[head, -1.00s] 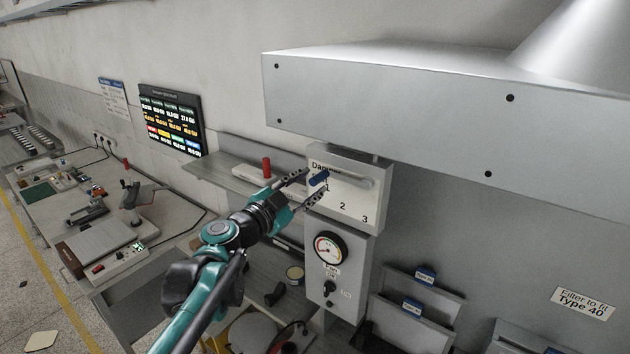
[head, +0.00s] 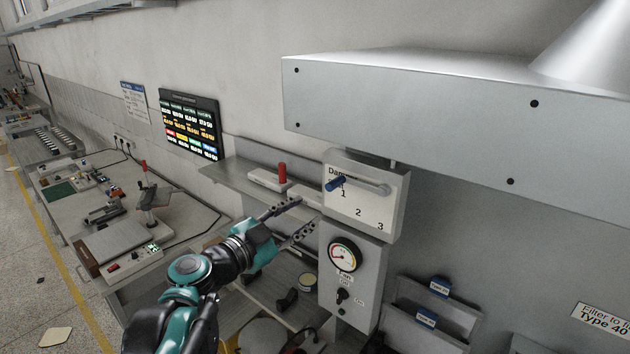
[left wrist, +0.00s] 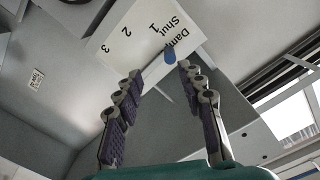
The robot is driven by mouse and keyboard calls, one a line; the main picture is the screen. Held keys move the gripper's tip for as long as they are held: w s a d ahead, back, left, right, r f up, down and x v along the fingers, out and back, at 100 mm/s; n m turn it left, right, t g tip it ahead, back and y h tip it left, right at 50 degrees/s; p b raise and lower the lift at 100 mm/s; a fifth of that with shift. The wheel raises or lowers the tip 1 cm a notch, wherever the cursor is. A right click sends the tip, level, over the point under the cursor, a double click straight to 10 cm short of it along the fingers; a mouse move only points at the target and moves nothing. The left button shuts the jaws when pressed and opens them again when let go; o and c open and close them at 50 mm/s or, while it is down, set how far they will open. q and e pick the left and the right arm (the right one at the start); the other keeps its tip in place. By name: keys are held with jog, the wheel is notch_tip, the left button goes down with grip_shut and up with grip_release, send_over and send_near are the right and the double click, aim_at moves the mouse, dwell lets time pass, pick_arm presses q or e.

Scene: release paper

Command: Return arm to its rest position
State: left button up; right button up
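My left gripper (head: 297,217) is open and empty in the head view, to the left of and a little below the damper lever's blue knob (head: 336,184). The lever sits on a pale damper panel (head: 372,211) marked 1, 2 and 3, with its knob at the left end. In the left wrist view the two spread fingers of the left gripper (left wrist: 160,100) frame the blue knob (left wrist: 169,54), which lies beyond them, apart from the fingers. The damper panel (left wrist: 120,50) appears tilted there. My right gripper is not in view.
A large grey hood (head: 440,115) hangs over the right side. A gauge (head: 344,255) and a switch (head: 343,295) sit below the damper panel. A red-topped device (head: 282,174) stands on the shelf behind my gripper. A cluttered bench (head: 75,205) extends left.

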pick_arm(q)
jog(key=s+f+n+g+y+b, duration=0.15)
jog(key=s+f+b, duration=0.3)
jog(key=f, duration=0.65)
jog(key=s+f+n+g+y+b, duration=0.1)
jog(key=s+f+n+g+b, duration=0.15)
jog(key=f+b, duration=0.6)
jog(key=s+f+n+g+y+b, duration=0.1)
jog(key=s+f+b, duration=0.25)
jog(key=f, duration=0.95)
jog(key=s+a+f+n+g+y+b, duration=0.1)
jog(key=s+a+f+n+y+b, duration=0.1)
jog(key=f, duration=0.6)
jog(key=s+a+f+n+y+b, duration=0.2)
jog(key=s+a+f+n+b, duration=0.1)
jog(key=f+b, duration=0.4)
jog(key=s+a+f+n+g+y+b, duration=0.1)
jog(key=s+a+f+n+y+b, duration=0.1)
jog(key=f, duration=0.8)
jog(key=s+a+n+b, duration=0.1)
jog(key=s+a+b, duration=0.1)
jog(key=s+b, duration=0.1)
jog(key=shift+s+a+g, duration=0.15)
jog(key=shift+s+g, duration=0.15)
jog(key=shift+s, duration=0.1)
